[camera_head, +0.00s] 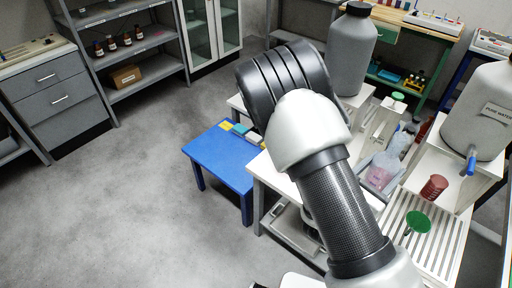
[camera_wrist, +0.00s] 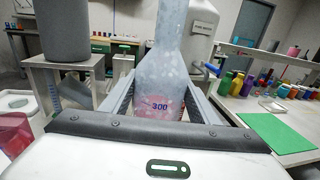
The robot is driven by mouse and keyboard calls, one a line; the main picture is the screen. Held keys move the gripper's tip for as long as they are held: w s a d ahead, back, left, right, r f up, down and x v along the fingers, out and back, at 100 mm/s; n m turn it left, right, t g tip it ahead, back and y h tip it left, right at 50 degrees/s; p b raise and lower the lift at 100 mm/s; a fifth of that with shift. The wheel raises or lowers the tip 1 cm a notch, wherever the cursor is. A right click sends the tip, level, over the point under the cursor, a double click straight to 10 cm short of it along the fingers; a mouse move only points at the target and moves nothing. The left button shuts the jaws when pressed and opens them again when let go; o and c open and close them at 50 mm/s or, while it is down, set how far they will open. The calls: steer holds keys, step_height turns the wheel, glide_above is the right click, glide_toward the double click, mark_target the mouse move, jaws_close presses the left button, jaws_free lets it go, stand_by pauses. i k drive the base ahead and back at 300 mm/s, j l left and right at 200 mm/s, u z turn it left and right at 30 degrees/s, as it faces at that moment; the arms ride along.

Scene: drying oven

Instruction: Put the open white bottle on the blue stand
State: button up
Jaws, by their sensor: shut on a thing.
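My gripper (camera_wrist: 158,92) is shut on a cloudy whitish bottle (camera_wrist: 170,60). The bottle stands between the two fingers, with "300" and a pinkish patch low on its side. Its top is cut off in the wrist view. The bottle also shows in the head view (camera_head: 386,168), right of my arm and tilted in the picture; most of my gripper is hidden behind my arm there. A low blue stand (camera_head: 215,158) is left of my arm in the head view, apart from the bottle, with several small items along its back edge.
A large grey bottle (camera_head: 350,55) and a large white container (camera_head: 478,115) stand near the held bottle. A dark red ribbed object (camera_head: 434,187) and a green disc (camera_head: 417,221) are at the right. The floor (camera_head: 130,200) left of the blue stand is clear.

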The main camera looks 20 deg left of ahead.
mark_target(225, 155)
steer(key=i+j+z, duration=0.3)
steer(key=j, duration=1.55)
steer(key=j+z, duration=0.25)
steer(key=j, duration=1.6)
